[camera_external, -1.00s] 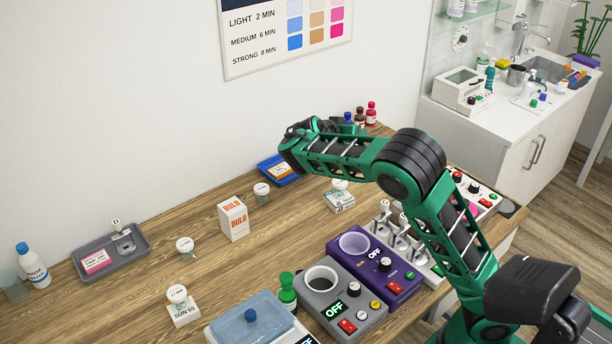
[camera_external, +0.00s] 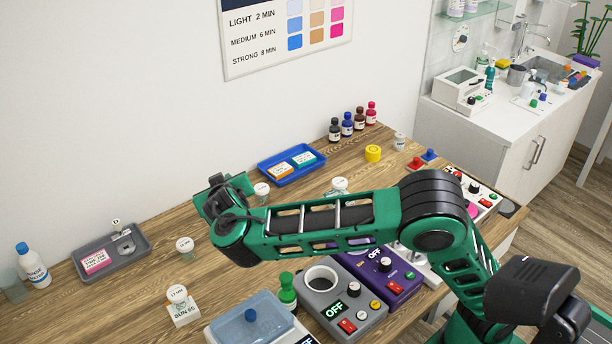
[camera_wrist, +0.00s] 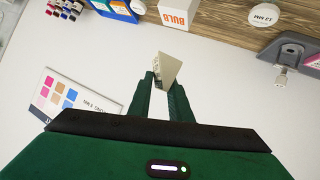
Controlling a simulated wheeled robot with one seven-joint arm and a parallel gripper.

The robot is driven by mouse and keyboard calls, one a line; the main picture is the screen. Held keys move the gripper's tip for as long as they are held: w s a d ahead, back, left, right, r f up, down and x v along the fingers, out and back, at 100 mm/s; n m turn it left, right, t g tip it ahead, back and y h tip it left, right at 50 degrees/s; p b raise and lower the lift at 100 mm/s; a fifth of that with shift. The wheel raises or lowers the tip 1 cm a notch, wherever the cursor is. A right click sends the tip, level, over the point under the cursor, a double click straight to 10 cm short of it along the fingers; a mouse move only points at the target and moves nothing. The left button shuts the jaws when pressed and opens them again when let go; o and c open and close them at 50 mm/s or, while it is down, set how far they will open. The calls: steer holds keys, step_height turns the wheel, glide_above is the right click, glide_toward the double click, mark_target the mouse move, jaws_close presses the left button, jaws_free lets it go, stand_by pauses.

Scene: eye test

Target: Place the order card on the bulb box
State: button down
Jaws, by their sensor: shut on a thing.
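In the wrist view my gripper (camera_wrist: 166,88) is shut on a small pale card (camera_wrist: 169,68), which sticks out past the fingertips at a tilt. I take it to be the order card; no writing on it can be read. The white bulb box (camera_wrist: 179,12) with orange lettering shows beyond it at the top edge of the wrist view, cut off by the frame. The card is apart from the box in that picture. In the external view my arm's end covers the bulb box, and the fingers and card are hidden.
A blue tray (camera_external: 267,164) with orange and teal packs lies behind my arm. A grey tray (camera_external: 84,273) with a pink pack lies left. Lidded jars (camera_external: 187,249) stand between. A purple device (camera_external: 404,284) and a grey device (camera_external: 366,321) are at the front.

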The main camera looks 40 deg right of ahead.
steer(key=s+a+n+y, duration=0.1)
steer(key=a, duration=0.3)
steer(key=w+d+f, duration=0.4)
steer(key=w+d, duration=0.1)
steer(key=w+d+f, duration=0.2)
steer(key=d, duration=0.1)
steer(key=shift+w+f, duration=0.25)
steer(key=shift+f, duration=0.05)
steer(key=shift+t, duration=0.3)
steer(key=shift+f, duration=2.05)
steer(key=c, duration=1.6)
jaws_free()
